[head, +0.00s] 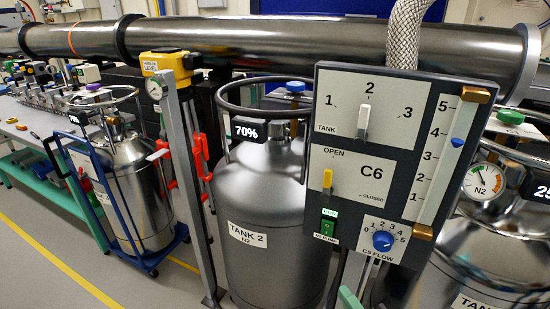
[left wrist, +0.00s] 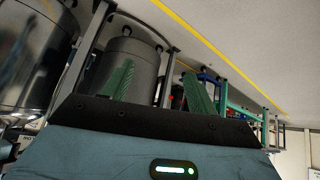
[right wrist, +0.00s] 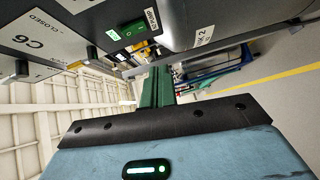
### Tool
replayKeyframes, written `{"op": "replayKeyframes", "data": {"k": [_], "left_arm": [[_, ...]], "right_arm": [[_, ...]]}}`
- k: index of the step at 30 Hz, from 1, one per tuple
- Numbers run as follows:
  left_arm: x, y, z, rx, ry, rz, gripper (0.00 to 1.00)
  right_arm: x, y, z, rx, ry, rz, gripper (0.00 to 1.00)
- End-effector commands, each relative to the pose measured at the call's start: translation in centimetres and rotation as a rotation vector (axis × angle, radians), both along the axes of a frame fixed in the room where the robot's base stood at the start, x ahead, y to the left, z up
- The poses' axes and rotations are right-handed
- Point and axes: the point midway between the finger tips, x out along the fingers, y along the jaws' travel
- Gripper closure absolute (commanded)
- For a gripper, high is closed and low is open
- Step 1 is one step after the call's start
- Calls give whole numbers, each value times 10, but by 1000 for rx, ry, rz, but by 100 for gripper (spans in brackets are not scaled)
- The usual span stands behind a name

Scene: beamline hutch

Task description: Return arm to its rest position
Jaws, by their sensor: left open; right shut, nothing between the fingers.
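My right gripper (head: 350,298) shows at the bottom edge of the head view, just below the dark control panel (head: 335,215). In the right wrist view its green fingers (right wrist: 157,88) are together and empty, with the panel's underside and green pump switch (right wrist: 127,34) close by at upper left. My left gripper (left wrist: 158,88) is open and empty in the left wrist view, its green fingers wide apart. Metal tanks stand beyond it there. I cannot make out the left gripper in the head view.
The panel has a tank lever (head: 363,122), a yellow valve lever (head: 327,179) at the OPEN end and a blue flow knob (head: 383,241). Tank 2 (head: 265,205) stands left of it. A wheeled tank (head: 140,190) and clear floor (head: 60,250) lie further left.

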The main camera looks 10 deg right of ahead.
Motion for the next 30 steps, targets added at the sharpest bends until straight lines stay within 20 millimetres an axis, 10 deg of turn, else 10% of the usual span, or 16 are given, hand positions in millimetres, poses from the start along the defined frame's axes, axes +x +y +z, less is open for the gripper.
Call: {"op": "replayKeyframes", "data": {"k": [5,19,30], "left_arm": [[4,0,13,0,-15,1,41],[40,4,63,6,-121,-1,41],[40,7,62,15,-121,-9,41]], "right_arm": [[-32,-3,-40,225,183,-53,100],[-227,-3,-170,1173,798,-546,100],[-255,-1,-182,1281,853,-634,100]]}}
